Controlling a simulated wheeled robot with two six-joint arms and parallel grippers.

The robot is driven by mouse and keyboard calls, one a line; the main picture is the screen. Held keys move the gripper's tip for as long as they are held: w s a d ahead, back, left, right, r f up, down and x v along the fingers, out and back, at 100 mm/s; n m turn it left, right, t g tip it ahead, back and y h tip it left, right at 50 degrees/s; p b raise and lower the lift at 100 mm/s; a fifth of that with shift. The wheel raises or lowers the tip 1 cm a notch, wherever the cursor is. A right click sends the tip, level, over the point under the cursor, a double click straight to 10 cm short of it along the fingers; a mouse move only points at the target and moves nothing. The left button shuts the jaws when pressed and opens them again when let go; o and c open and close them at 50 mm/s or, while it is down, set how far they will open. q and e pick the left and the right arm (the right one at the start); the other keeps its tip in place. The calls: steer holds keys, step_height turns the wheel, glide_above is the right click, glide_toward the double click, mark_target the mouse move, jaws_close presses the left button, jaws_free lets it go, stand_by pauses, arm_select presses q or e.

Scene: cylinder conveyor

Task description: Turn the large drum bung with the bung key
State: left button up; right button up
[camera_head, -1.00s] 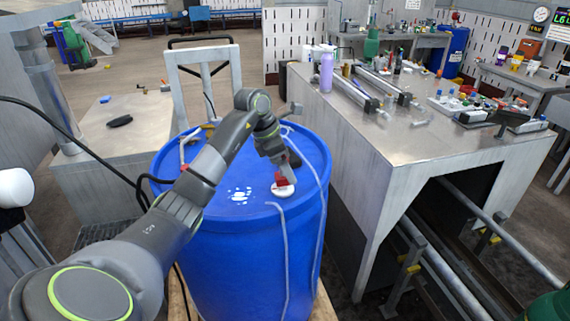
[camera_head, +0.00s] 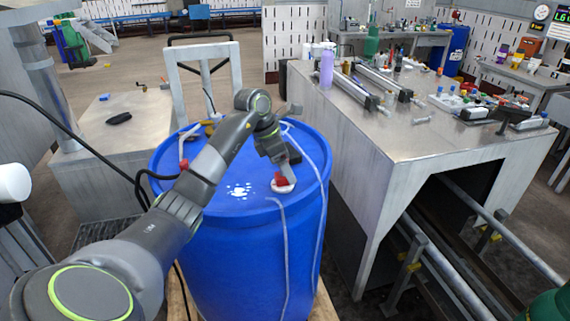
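The blue drum (camera_head: 250,245) stands upright in the middle of the head view. The large white bung (camera_head: 287,188) sits in the right front part of its lid. A small red piece, which looks like the bung key (camera_head: 281,180), stands on the bung. My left arm reaches in from the lower left over the lid. My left gripper (camera_head: 286,172) points down at the bung, with its fingers closed around the red key as far as I can tell. The fingers partly hide the key and bung. My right gripper is out of view.
A pale hose runs over the drum's right rim and down its side. A grey metal frame (camera_head: 237,70) stands behind the drum. A steel table (camera_head: 400,140) with bottles and tools stands close on the right. A lower bench (camera_head: 150,120) stands at left.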

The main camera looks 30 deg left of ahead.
arm_select(q)
steer(key=shift+f, duration=0.1)
stand_by(0.3)
steer(key=shift+f+m+b, duration=0.1)
steer(key=shift+m+b, duration=0.4)
steer(key=shift+b, duration=0.1)
steer(key=shift+d+m+g+h+b, duration=0.1)
steer(key=shift+m+g+h+b, duration=0.35)
steer(key=shift+m, duration=0.45)
steer(key=shift+s+m, duration=0.1)
steer(key=shift+m, duration=0.2)
